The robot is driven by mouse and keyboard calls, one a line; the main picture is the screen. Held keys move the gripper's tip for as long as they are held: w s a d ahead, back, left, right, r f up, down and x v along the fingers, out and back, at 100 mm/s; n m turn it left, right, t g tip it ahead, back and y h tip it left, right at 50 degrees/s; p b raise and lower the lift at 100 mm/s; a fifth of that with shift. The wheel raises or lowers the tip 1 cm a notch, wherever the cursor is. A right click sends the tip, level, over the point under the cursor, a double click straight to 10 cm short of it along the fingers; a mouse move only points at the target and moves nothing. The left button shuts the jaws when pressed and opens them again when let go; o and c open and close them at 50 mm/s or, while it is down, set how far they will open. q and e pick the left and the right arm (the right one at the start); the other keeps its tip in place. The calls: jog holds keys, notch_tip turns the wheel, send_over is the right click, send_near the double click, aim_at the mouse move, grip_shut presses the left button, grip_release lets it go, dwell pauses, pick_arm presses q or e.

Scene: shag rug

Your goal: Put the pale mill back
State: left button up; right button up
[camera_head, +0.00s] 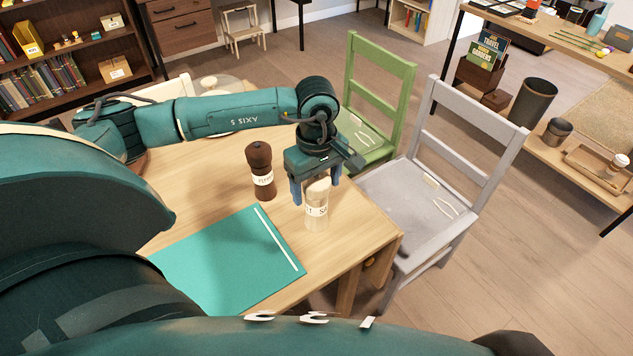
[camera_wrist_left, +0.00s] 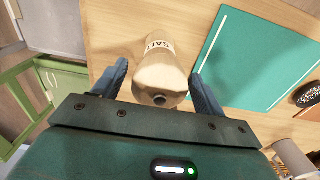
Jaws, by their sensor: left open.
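The pale mill (camera_head: 316,212), light wood with a label reading partly "SALT", stands upright on the wooden table (camera_head: 350,238) near its right corner. My left gripper (camera_head: 316,194) is open above it, with its fingers on either side of the mill's top. In the left wrist view the pale mill (camera_wrist_left: 160,72) lies between the two open fingers of my left gripper (camera_wrist_left: 160,85), with gaps on both sides. A dark brown mill (camera_head: 262,172) with a white label stands upright to the left. My right gripper is not in view.
A teal mat (camera_head: 225,262) with a white stripe lies on the table in front of the mills. A green chair (camera_head: 375,100) and a grey chair (camera_head: 425,195) stand close by the table's right side. A glass-like round dish (camera_head: 222,92) sits behind my left arm.

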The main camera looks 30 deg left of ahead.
pick_arm(q)
jog(key=shift+r+p, duration=0.25)
jog(key=shift+p, duration=0.05)
notch_tip(320, 180, up, 10)
jog(key=shift+r+b, duration=0.25)
jog(key=shift+b, duration=0.45)
jog(key=shift+r, duration=0.65)
